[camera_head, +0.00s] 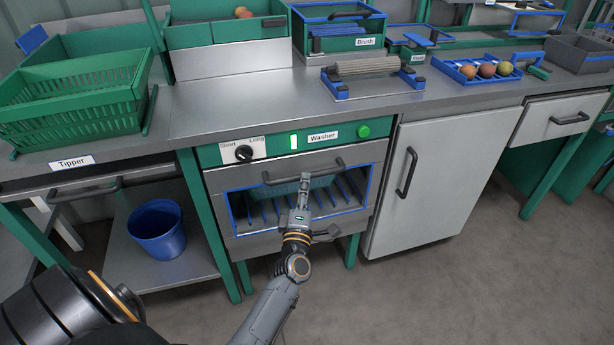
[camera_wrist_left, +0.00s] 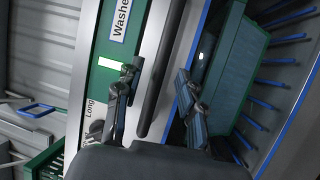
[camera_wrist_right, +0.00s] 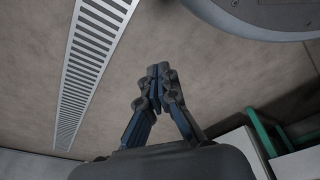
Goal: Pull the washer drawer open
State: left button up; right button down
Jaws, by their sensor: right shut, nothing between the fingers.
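The washer (camera_head: 290,195) stands in the middle of the head view, with its drawer front (camera_head: 358,154) close below the green panel. A dark bar handle (camera_head: 325,168) runs across the drawer front. My left gripper (camera_head: 304,180) is at this handle, near its middle. In the left wrist view, the fingers of my left gripper (camera_wrist_left: 156,95) are apart, with the dark handle (camera_wrist_left: 163,70) between them. I see gaps beside the bar, so it is not clamped. My right gripper (camera_wrist_right: 156,85) is shut and empty above the floor in the right wrist view.
A white cabinet door (camera_head: 430,185) with its own handle is right of the washer. A blue bucket (camera_head: 157,232) stands on the shelf to the left. The floor (camera_head: 440,290) in front is clear. A drain grate (camera_wrist_right: 90,65) lies below my right gripper.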

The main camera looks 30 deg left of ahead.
aim_at(287, 158)
pick_arm(q)
jog(key=shift+x, duration=2.15)
jog(key=shift+c, duration=0.4)
grip_shut()
